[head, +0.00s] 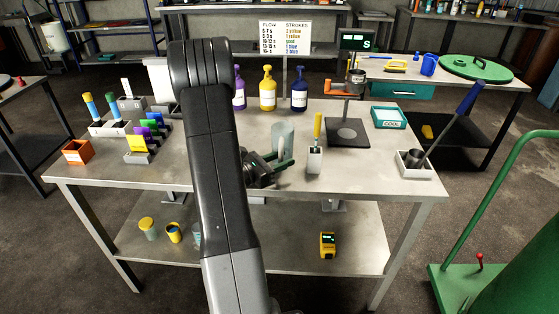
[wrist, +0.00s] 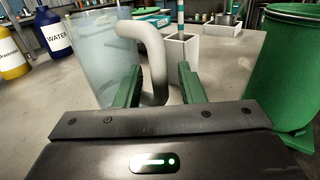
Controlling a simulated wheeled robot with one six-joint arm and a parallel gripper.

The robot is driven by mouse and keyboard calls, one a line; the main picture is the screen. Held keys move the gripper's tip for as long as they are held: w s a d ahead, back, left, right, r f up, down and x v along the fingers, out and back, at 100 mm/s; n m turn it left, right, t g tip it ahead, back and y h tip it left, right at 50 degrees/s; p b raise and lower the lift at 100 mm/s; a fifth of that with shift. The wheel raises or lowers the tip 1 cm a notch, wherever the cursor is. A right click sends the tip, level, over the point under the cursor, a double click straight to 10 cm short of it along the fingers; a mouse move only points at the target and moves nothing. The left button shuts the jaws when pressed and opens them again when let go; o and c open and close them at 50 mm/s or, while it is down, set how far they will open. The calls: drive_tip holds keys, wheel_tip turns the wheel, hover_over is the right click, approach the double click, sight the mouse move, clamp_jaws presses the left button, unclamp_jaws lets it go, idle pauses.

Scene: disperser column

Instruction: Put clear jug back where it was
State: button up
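The clear jug (head: 283,137) stands upright near the middle of the steel table, just beyond my gripper (head: 282,163). In the wrist view the jug's see-through body (wrist: 98,55) is at the left, and its pale curved handle (wrist: 157,65) comes down between the two green fingers of my gripper (wrist: 159,82). The fingers are on either side of the handle, with a narrow gap showing at the right finger. The jug's base is hidden by the gripper in the wrist view. I cannot tell whether the base touches the table.
A white holder (head: 315,161) with a yellow-handled tool stands right of the jug. Yellow (head: 267,90), purple (head: 239,90) and blue (head: 299,92) bottles stand behind. A dark plate stand (head: 348,133) is at the right. The front right tabletop is mostly clear.

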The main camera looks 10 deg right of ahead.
drive_tip(key=shift+r, duration=0.1)
drive_tip(key=shift+a, duration=0.1)
drive_tip(key=v, duration=1.1)
drive_tip(key=shift+s+a+b, duration=0.25)
drive_tip(key=shift+a+b, duration=0.1)
drive_tip(key=shift+b, duration=0.1)
